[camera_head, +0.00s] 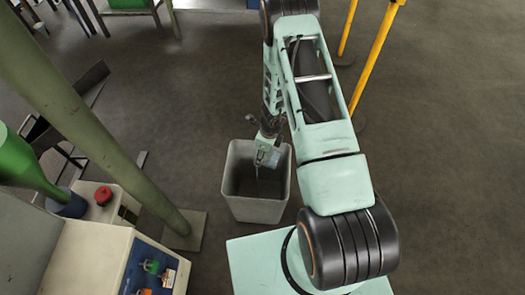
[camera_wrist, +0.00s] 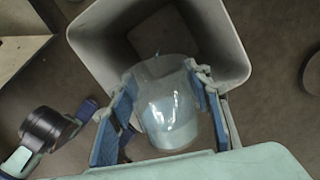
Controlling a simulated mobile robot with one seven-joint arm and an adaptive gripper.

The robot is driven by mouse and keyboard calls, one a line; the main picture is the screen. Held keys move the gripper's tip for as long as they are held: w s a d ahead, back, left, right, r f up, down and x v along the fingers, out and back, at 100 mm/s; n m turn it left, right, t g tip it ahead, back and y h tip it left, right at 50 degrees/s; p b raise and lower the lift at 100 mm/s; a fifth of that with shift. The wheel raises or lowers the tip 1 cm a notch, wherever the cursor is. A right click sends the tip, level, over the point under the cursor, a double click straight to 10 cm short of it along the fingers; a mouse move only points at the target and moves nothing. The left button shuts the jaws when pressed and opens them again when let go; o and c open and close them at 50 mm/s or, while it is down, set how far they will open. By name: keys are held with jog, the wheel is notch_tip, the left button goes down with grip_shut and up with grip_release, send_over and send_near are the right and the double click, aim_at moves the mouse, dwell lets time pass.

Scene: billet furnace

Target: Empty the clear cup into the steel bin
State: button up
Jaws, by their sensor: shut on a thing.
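The clear cup (camera_wrist: 168,110) is held between the blue-padded fingers of my gripper (camera_wrist: 160,78) in the wrist view. Its rim points toward the opening of the steel bin (camera_wrist: 98,48), so the cup looks tilted over it. A thin bright streak shows just past the rim, perhaps liquid. In the head view the grey bin (camera_head: 256,209) stands upright on the floor. My gripper (camera_head: 266,157) is over its mouth there, with a thin pale streak below the cup. The bin's inside is dark, and I cannot tell what it holds or how much is left in the cup.
A green slanted post (camera_head: 95,125) and a control box (camera_head: 140,265) with buttons stand to the left. A red button (camera_head: 103,195) sits behind the box. Yellow posts (camera_head: 375,55) stand at the back right. The floor around the bin is mostly clear.

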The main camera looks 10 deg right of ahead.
jog(key=shift+a+r+g+h+p, duration=0.15)
jog(key=shift+r+g+h+p, duration=0.2)
jog(key=shift+p, duration=3.3)
jog(key=shift+f, duration=0.35)
jog(key=shift+w+a+h+b, duration=0.1)
jog(key=shift+h+b, duration=0.2)
jog(key=shift+h, duration=0.05)
jog(key=shift+r+g, duration=0.15)
jog(key=shift+g, duration=0.1)
jog(key=shift+w+a+h+b, duration=0.15)
jog(key=shift+h+b, duration=0.15)
jog(key=shift+b, duration=0.35)
jog(key=shift+g+h+b, duration=0.3)
jog(key=shift+g+b, duration=0.1)
jog(key=shift+b, duration=0.25)
jog(key=shift+r+b, duration=0.15)
jog(key=shift+b, duration=0.15)
jog(key=shift+w+a+f+g+h+b, duration=0.2)
jog(key=shift+g+h+b, duration=0.15)
jog(key=shift+b, duration=0.65)
jog(key=shift+h+b, duration=0.45)
jog(key=shift+b, duration=0.4)
